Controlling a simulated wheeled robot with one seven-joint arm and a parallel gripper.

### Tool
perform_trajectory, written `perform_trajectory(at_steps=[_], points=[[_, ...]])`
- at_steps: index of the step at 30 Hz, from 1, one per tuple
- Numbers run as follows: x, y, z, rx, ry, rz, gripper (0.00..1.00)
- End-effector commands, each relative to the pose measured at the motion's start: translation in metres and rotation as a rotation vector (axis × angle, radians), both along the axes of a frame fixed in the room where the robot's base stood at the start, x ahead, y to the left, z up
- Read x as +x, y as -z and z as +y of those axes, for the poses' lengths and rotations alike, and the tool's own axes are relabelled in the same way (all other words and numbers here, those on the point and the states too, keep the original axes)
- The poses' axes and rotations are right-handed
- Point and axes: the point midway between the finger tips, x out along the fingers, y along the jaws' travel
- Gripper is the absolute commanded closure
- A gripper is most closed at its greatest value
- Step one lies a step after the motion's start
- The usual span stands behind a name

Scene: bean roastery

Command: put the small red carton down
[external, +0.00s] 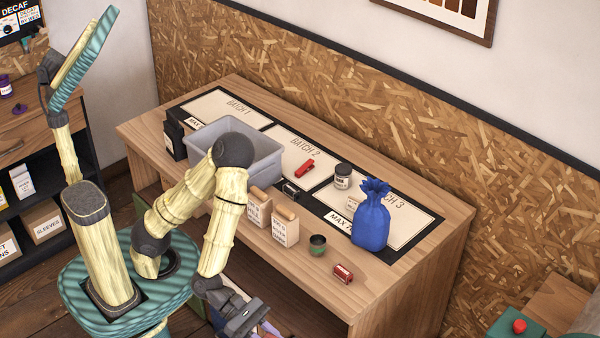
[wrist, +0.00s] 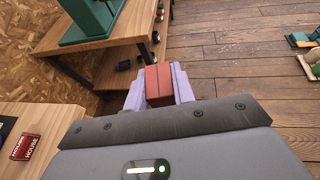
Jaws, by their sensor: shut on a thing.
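The small red carton (wrist: 158,84) is between the two pale purple fingers of my gripper (wrist: 158,90) in the wrist view. My gripper is shut on it and holds it off the table's edge, with wood floor showing beyond. In the external view my gripper (external: 244,321) hangs low in front of the table at the bottom of the picture. I cannot make out the carton clearly there. The wooden table (external: 386,283) carries three marked batch areas.
A red HOUSE tin (external: 343,273) lies near the table's front edge; it also shows in the wrist view (wrist: 25,147). Beside it stand a dark green cup (external: 317,246), a blue sack (external: 371,222) and paper bags (external: 285,231). A grey bin (external: 262,157) stands further left.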

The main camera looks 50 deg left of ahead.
Motion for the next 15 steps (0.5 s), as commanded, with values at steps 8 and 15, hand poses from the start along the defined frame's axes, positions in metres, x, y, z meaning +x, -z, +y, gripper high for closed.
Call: perform_trajectory(at_steps=[8, 15], points=[[0.036, 0.01, 0.003, 0.002, -0.155, 0.0, 0.97], [0.089, 0.026, 0.017, 0.003, -0.414, -0.001, 0.97]])
